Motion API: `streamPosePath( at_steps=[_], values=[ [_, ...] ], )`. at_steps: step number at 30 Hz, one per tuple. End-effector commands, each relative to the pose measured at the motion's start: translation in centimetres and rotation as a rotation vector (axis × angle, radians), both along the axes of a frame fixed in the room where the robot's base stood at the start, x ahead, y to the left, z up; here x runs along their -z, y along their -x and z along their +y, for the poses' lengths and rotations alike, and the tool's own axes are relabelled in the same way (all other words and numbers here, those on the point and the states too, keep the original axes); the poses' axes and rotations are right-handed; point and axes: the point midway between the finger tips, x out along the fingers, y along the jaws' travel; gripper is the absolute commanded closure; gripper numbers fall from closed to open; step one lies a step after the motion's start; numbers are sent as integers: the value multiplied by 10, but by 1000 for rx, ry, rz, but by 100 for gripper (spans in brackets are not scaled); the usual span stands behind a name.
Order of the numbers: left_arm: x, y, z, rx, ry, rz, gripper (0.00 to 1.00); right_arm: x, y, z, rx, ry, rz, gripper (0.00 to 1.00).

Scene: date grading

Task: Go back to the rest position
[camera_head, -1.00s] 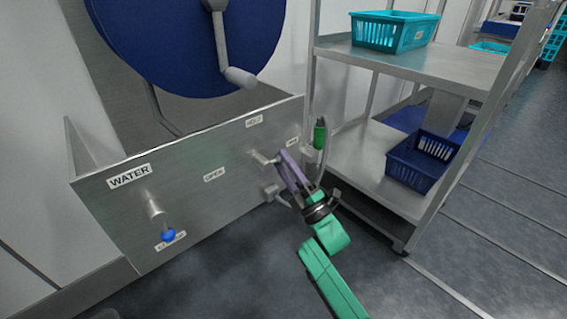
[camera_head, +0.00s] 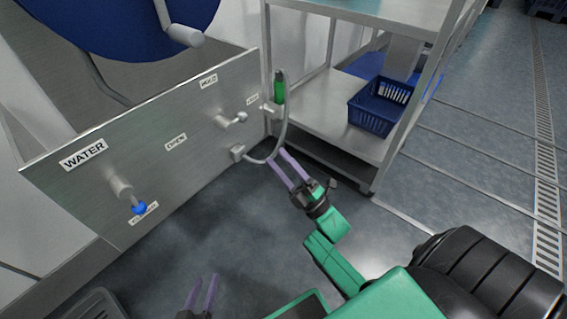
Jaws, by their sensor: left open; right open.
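My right gripper (camera_head: 279,157) has purple fingers and is open and empty. It is in front of the metal panel (camera_head: 190,115), apart from it, below the holstered green-handled nozzle (camera_head: 279,92) and its grey hose. My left gripper (camera_head: 204,290) shows at the bottom edge, its two purple fingers pointing up, open and empty over the floor. Its arm is out of frame. On the panel are a small lever (camera_head: 232,119) near HOLD and a valve with a blue knob (camera_head: 139,207) under WATER.
A steel shelf rack (camera_head: 335,145) stands to the right, with a dark blue basket (camera_head: 380,105) on its lower shelf. A large blue reel with a grey crank handle (camera_head: 184,36) is above the panel. The floor between panel and rack is clear, with a drain grate (camera_head: 547,170) far right.

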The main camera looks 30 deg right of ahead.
Motion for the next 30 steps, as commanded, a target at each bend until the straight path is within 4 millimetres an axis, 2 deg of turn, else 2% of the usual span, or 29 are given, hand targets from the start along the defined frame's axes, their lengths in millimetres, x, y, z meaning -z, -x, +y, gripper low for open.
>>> streamPosePath(
  at_steps=[5,20,23,25,30],
  values=[
    [1,1,0,3,-5,8,50,8,12,-5,0,0,-1,36],
    [3,4,2,5,-9,15,50,11,11,-2,-15,-31,35,36],
    [-3,4,2,8,-11,19,50,29,9,11,-83,-198,229,36],
    [-8,3,1,11,-14,22,50,53,13,28,-148,-393,442,36],
    [-17,3,1,18,-21,32,50,113,48,85,-258,-884,947,36]
  ],
)
